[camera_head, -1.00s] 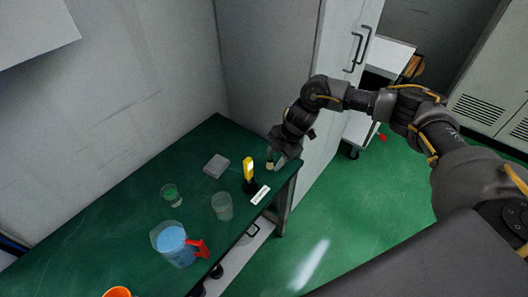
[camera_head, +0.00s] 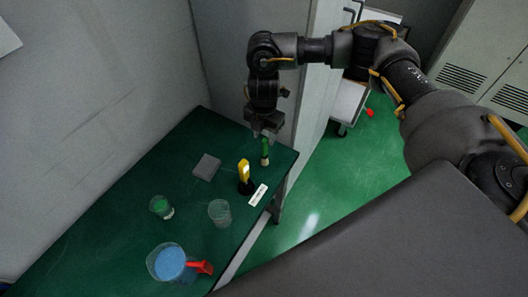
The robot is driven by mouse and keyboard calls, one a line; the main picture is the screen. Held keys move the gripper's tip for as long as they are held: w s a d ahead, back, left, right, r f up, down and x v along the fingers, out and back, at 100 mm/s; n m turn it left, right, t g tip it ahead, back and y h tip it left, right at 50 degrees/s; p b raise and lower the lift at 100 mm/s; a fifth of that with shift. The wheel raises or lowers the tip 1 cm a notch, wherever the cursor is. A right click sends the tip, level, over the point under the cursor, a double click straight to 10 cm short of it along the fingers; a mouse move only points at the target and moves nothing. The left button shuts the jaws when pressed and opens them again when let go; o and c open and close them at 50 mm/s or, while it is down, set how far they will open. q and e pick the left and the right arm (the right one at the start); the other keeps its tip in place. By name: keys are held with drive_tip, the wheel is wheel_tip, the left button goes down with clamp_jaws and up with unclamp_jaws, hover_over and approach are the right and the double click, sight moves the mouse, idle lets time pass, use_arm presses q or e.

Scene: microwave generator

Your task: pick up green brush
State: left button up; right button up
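The green brush (camera_head: 265,151) is upright near the far right end of the dark green table (camera_head: 115,175). Its green handle is on top and a pale part is at the bottom. My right gripper (camera_head: 264,135) points down at the top of the handle. The fingertips are small and dark here, so I cannot tell whether they are closed on the brush or only above it. I also cannot tell whether the brush touches the table. My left gripper is not in view.
A yellow-and-black tool (camera_head: 244,172) stands just left of the brush, beside a white label (camera_head: 258,195). A grey square block (camera_head: 206,167), a clear beaker (camera_head: 220,212), a cup with green content (camera_head: 161,207) and a blue-filled jug (camera_head: 169,262) with a red handle are further left.

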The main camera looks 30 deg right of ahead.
sight(265, 140)
drive_tip(key=shift+s+d+f, duration=0.1)
drive_tip(key=shift+d+f, duration=0.05)
drive_tip(key=shift+f, duration=0.3)
drive_tip(key=f, duration=0.5)
drive_tip(key=shift+w+d, duration=0.1)
drive_tip(key=shift+w, duration=0.1)
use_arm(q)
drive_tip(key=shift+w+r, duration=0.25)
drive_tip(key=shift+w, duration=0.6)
use_arm(e)
clamp_jaws()
